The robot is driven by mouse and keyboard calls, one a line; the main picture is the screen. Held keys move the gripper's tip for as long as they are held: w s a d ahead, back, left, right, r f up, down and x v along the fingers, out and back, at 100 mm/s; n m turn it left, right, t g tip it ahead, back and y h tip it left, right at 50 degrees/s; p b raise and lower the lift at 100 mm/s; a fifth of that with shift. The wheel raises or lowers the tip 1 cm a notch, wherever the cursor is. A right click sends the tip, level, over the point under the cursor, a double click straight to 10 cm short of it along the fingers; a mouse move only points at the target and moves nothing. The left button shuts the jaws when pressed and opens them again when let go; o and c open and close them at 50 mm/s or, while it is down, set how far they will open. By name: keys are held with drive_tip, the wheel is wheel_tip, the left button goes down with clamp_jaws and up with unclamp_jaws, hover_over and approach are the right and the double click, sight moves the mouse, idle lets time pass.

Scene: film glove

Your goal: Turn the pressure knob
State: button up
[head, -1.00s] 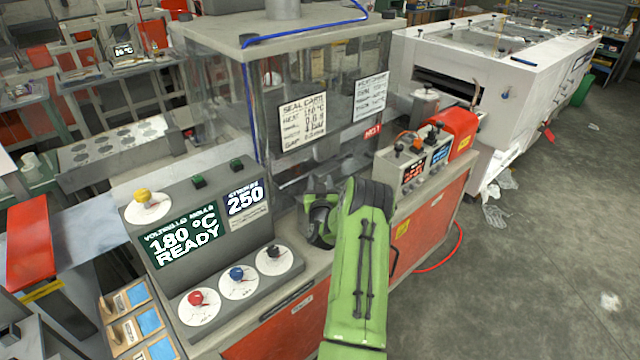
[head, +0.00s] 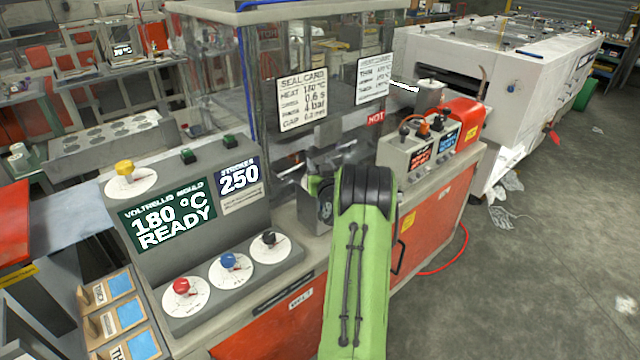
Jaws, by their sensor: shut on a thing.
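Several round white dials with coloured knobs stand on the grey console. They are a yellow knob (head: 124,168) on top, and a red knob (head: 181,286), a blue knob (head: 228,261) and a black knob (head: 268,238) in a row on the lower ledge. Their small labels are too small to read, so I cannot tell which is the pressure knob. My green arm reaches up from the bottom to the front of the press, right of the black knob. Its wrist is partly hidden behind the elbow, and no gripper fingers show. None of these knobs is visibly touched.
A seal card (head: 303,104) hangs on the press's clear guard. A control box (head: 420,150) with small knobs and displays stands to the right, beside a red housing (head: 461,124). Wooden sample holders (head: 108,318) are at lower left. The floor (head: 540,270) at right is mostly clear.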

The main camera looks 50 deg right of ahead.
drive_tip(key=y+b, duration=0.1)
drive_tip(key=b, duration=0.1)
drive_tip(key=n+t+y+b, duration=0.1)
drive_tip(key=b, duration=0.2)
drive_tip(key=shift+f+n, duration=0.3)
drive_tip(key=shift+f, duration=0.1)
drive_tip(key=n+t+y+b, duration=0.1)
drive_tip(key=y+b, duration=0.1)
drive_tip(key=b, duration=0.1)
drive_tip(key=shift+a+r+n+t+y, duration=0.1)
drive_tip(key=shift+a+n+t+y, duration=0.05)
drive_tip(key=shift+n+t+y, duration=0.2)
drive_tip(key=shift+w+a+r+n+t+y+b, duration=0.1)
drive_tip(key=shift+n+t+y+b, duration=0.25)
drive_tip(key=shift+n+y+b, duration=0.4)
drive_tip(key=shift+a+r+n+t+y+p, duration=0.15)
drive_tip(key=shift+n+t+y+p, duration=0.2)
drive_tip(key=shift+n+y, duration=0.9)
drive_tip(key=shift+a+m+y, duration=0.1)
drive_tip(key=shift+m+y, duration=0.15)
drive_tip(key=shift+y, duration=0.3)
drive_tip(key=o, duration=1)
drive_tip(key=shift+c, duration=0.2)
